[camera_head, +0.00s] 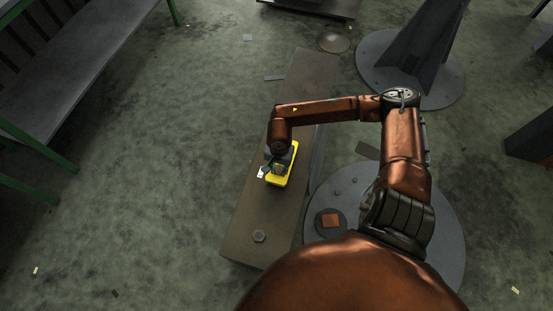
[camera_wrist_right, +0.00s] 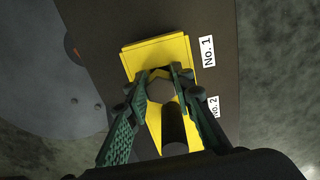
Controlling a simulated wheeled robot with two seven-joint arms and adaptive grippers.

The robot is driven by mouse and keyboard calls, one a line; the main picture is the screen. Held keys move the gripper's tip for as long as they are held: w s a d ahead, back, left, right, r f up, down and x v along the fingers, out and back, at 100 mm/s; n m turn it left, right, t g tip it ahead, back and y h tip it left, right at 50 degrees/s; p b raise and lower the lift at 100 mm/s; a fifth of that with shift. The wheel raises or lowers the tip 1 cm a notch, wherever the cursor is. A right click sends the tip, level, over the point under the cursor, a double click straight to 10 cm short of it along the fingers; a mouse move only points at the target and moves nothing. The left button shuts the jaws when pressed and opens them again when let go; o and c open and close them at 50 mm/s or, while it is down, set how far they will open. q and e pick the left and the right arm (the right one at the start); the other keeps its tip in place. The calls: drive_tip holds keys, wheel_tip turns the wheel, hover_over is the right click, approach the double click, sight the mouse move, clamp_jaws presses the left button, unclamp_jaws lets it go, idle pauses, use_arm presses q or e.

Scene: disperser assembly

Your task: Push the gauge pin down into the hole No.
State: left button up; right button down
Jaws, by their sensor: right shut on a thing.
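The yellow gauge block (camera_head: 292,163) lies on the long brown board. It also shows in the right wrist view (camera_wrist_right: 155,55), beside the labels No. 1 (camera_wrist_right: 208,51) and No. 2 (camera_wrist_right: 214,106). My right gripper (camera_head: 276,168) is over the block. In the wrist view my right gripper (camera_wrist_right: 161,75) is shut on the gauge pin (camera_wrist_right: 174,128), a dark cylinder that appears joined to a grey hexagonal part between the fingertips. The pin's lower end and the holes are hidden, so I cannot tell how deep it sits. My left gripper is not in view.
A green-framed bench (camera_head: 75,75) stands at upper left.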

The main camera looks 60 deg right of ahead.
drive_tip(key=c, duration=1.6)
unclamp_jaws()
wheel_tip(320, 180, up, 12)
